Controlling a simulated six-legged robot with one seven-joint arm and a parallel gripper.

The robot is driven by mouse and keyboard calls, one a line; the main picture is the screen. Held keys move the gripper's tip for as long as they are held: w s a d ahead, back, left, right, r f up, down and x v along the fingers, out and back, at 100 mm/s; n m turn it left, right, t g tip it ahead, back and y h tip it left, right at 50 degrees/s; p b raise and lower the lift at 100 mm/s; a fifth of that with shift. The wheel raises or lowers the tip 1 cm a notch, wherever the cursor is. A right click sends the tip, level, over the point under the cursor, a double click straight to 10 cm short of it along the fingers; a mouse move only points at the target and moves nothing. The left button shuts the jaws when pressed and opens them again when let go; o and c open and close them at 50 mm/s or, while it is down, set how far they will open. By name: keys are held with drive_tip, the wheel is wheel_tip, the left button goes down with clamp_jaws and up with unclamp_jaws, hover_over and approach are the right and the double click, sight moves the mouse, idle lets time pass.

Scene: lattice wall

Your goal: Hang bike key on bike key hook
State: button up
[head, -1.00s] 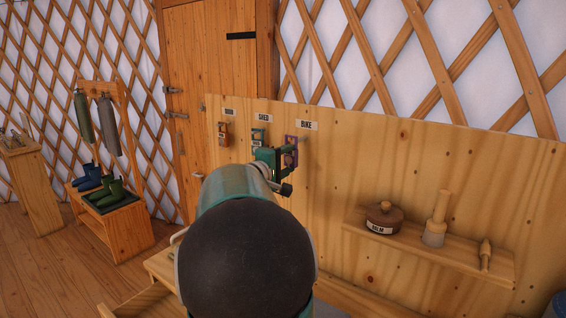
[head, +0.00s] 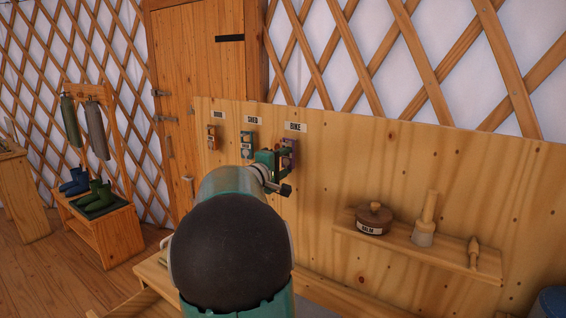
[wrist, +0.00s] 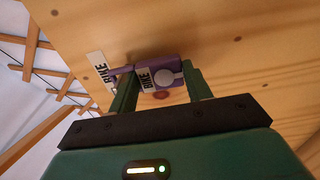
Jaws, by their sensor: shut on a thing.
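The purple bike key (wrist: 165,76), with a white BIKE tag, is between the green fingers of my gripper (wrist: 162,90) in the wrist view. My gripper is shut on it, close to the plywood board. In the head view the purple key (head: 288,153) is just below the BIKE label (head: 295,127), partly behind my gripper (head: 276,165). The BIKE label also shows in the wrist view (wrist: 101,70), left of the key. The bike hook itself is hidden or too small to make out, so I cannot tell whether the key is on it.
A shelf (head: 415,252) at right holds a lidded pot (head: 373,218) and wooden tools. A door (head: 200,80) stands behind.

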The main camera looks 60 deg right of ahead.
idle(0.4)
drive_tip(key=o, duration=1)
drive_tip(key=shift+r, duration=0.15)
drive_tip(key=a, duration=0.4)
drive_tip(key=w+a, duration=0.1)
drive_tip(key=a, duration=0.4)
drive_tip(key=w+a, duration=0.1)
drive_tip(key=a, duration=0.3)
drive_tip(key=shift+a+f, duration=0.2)
drive_tip(key=shift+a, duration=0.15)
